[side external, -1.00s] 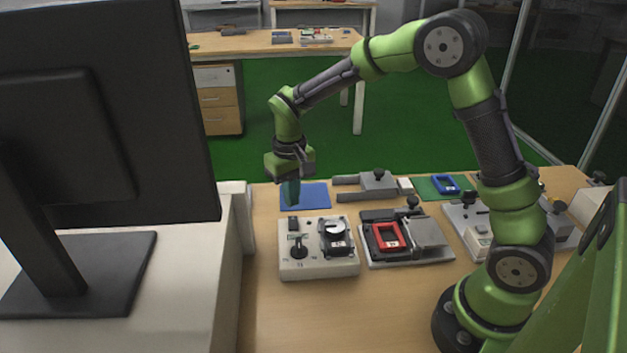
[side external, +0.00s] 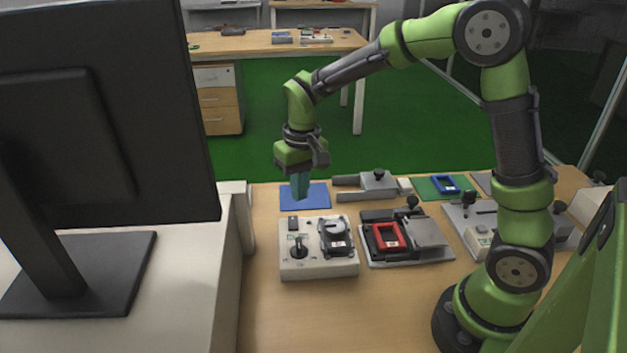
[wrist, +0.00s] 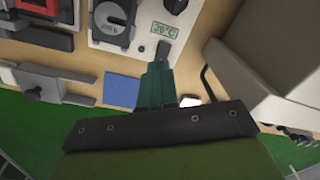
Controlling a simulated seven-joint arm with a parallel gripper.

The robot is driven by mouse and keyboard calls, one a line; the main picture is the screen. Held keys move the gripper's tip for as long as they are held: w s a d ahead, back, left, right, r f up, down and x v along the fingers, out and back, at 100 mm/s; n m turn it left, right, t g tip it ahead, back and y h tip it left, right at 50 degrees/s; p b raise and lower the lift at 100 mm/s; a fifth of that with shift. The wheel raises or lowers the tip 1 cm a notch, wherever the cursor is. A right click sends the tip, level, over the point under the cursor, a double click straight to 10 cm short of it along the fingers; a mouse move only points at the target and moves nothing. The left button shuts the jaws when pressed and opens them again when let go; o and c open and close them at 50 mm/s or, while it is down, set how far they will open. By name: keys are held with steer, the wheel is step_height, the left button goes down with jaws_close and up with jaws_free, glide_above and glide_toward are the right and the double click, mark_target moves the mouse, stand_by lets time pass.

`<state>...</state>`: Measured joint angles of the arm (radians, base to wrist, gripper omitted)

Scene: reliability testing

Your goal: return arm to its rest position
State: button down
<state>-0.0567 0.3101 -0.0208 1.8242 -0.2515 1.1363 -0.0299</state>
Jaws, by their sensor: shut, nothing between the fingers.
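My green arm reaches over the bench from the right. My gripper (side external: 300,187) has teal fingers pointing down, shut and empty, in the air in front of the blue mat (side external: 315,197) in the side view. In the wrist view the gripper fingers (wrist: 157,68) are together with nothing between them. The blue mat also shows in the wrist view (wrist: 122,90), beside the fingers.
A control box (side external: 318,262) with a knob and dial stands near the gripper. A fixture with a red frame (side external: 387,237) is right of it. A grey clamp (side external: 375,182) and a blue frame (side external: 445,184) lie farther back. A monitor (side external: 100,110) stands at left.

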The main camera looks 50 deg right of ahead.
steer(key=s+r+t, duration=0.3)
steer(key=s+r, duration=0.2)
steer(key=s, duration=0.3)
steer(key=s+r+t+y, duration=0.1)
steer(key=s+r+t, duration=0.2)
steer(key=s+r, duration=0.3)
steer(key=s+a, duration=0.1)
steer(key=s, duration=0.2)
steer(key=shift+r+m+t+y, duration=0.2)
steer(key=shift+m+t+y, duration=0.1)
steer(key=shift+m+t, duration=0.1)
